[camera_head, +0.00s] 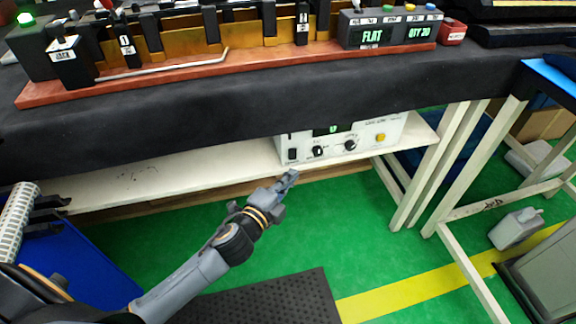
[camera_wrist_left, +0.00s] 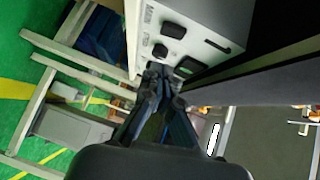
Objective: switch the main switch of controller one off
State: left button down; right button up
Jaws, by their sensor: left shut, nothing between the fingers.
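Controller one (camera_head: 366,142) is a white box with a lit green display, black knobs and a yellow button. It stands on the white shelf under the bench. A small black switch (camera_head: 292,154) sits low at the left end of its front. My left gripper (camera_head: 288,179) is shut and empty, just below and in front of that end. In the left wrist view the white panel (camera_wrist_left: 200,38) has several black parts and a label that seems to read MAIN. The shut fingertips (camera_wrist_left: 158,82) are close to the panel; I cannot tell whether they touch. The right gripper is not in view.
The white shelf (camera_head: 180,173) runs below the dark bench top (camera_head: 250,105). Above is a red-brown fixture board (camera_head: 190,65) with clips and a FLAT / QTY 20 box (camera_head: 391,30). White table legs (camera_head: 455,160) stand right.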

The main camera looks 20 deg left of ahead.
aim_at(296, 157)
pick_arm(q)
jog(key=shift+w+a+f+b, duration=0.1)
jog(key=shift+w+a, duration=0.2)
jog(key=shift+w, duration=0.45)
jog(key=shift+w+a+f+b, duration=0.15)
jog(key=shift+w+a, duration=0.2)
jog(key=shift+w, duration=0.45)
jog(key=shift+w+a+f+b, duration=0.1)
jog(key=shift+w+a, duration=0.2)
jog(key=shift+w, duration=0.45)
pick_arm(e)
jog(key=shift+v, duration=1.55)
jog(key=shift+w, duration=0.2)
